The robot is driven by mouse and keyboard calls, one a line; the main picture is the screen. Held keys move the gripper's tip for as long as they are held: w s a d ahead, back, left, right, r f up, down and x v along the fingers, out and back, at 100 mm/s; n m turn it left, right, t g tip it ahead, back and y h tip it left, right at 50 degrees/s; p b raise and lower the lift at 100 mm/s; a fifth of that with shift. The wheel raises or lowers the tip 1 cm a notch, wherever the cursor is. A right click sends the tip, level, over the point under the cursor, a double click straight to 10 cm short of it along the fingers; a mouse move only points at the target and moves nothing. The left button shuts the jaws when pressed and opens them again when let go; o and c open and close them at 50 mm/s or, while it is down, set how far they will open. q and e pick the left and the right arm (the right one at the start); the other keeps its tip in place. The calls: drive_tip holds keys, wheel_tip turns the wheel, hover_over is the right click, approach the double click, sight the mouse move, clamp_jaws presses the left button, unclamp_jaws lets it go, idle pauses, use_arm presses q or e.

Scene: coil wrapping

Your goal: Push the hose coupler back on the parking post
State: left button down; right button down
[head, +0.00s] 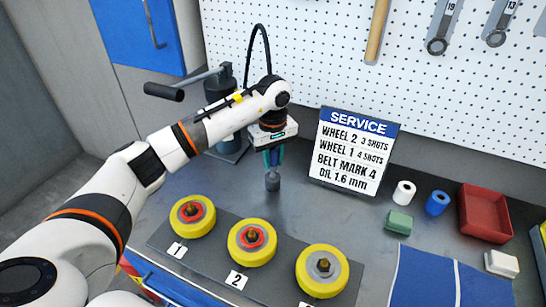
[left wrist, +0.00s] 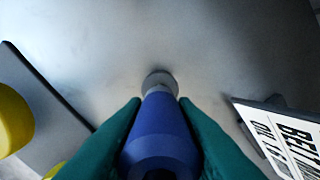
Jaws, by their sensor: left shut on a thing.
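My left gripper (head: 273,158) points straight down above the bench, its green fingers shut on the blue hose coupler (left wrist: 160,135). The coupler sits between both fingers in the left wrist view, and its narrow end points at the grey parking post (left wrist: 160,80). In the head view the short dark grey post (head: 272,182) stands on the bench directly below the fingertips. The coupler's end and the post's top look in line; I cannot tell whether they touch. The fingers mostly hide the coupler in the head view. My right gripper is not in view.
A grey pump (head: 220,88) with a lever and a black hose (head: 262,42) stands behind my arm. Three yellow wheels (head: 252,242) sit on a dark plate in front. A service sign (head: 352,150) stands right of the post. A red tray (head: 485,212) lies further right.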

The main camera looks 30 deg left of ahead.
use_arm(q)
drive_tip(key=shift+f+b, duration=0.95)
drive_tip(key=shift+f, duration=0.35)
drive_tip(key=c, duration=1.1)
unclamp_jaws()
wheel_tip(320, 180, up, 12)
drive_tip(key=shift+r+b, duration=0.1)
drive_tip(key=shift+b, duration=0.85)
